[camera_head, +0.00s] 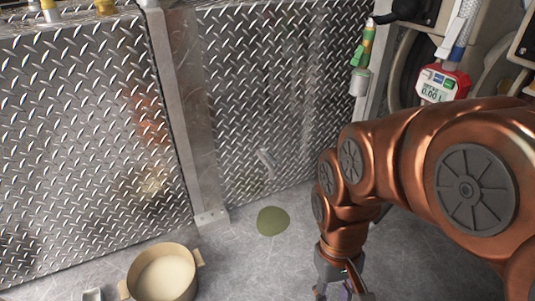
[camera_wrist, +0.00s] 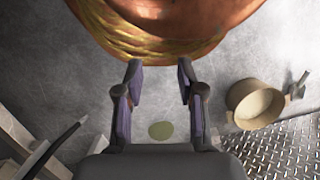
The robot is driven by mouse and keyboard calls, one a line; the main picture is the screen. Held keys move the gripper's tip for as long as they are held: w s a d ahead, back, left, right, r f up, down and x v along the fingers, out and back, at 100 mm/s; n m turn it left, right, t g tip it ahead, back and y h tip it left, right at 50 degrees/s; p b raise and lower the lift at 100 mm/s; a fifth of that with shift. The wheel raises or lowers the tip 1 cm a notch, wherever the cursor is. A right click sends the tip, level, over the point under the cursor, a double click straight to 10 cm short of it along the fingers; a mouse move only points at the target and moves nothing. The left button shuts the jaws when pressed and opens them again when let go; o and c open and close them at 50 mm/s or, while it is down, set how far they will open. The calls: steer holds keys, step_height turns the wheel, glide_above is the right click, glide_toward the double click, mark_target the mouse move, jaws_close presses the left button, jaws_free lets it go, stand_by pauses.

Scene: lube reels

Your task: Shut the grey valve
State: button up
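I cannot clearly make out a grey valve. A small pale grey bar (camera_head: 266,163) shows low against the right diamond-plate panel; I cannot tell whether it is a handle or a reflection. My gripper (camera_wrist: 160,75) is open and empty in the wrist view, its two fingers apart over the floor. In the head view my gripper (camera_head: 341,291) hangs at the bottom edge, partly cut off, right of the bar and pointing down. Brass and copper-coloured fittings (camera_head: 104,7) are cut off along the top left edge.
A tan pot (camera_head: 163,274) stands on the floor near the left panel; it also shows in the wrist view (camera_wrist: 256,104). A green patch (camera_head: 273,221) lies on the floor. A red-and-white meter (camera_head: 440,85) and a green-yellow nozzle (camera_head: 364,45) hang upper right.

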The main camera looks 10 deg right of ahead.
steer(key=shift+r+p, duration=0.45)
steer(key=shift+p, duration=0.05)
steer(key=c, duration=0.3)
steer(key=shift+g, duration=0.4)
steer(key=r+p, duration=0.3)
steer(key=r, duration=0.1)
steer(key=s+r+p, duration=0.1)
steer(key=r+p, duration=0.3)
steer(key=s+r+p, duration=0.1)
steer(key=r+p, duration=0.3)
steer(key=shift+s, duration=0.2)
jaws_close()
steer(key=shift+s+r+p, duration=0.1)
steer(key=shift+s+p, duration=0.05)
steer(key=shift+p, duration=0.15)
steer(key=shift+s, duration=0.1)
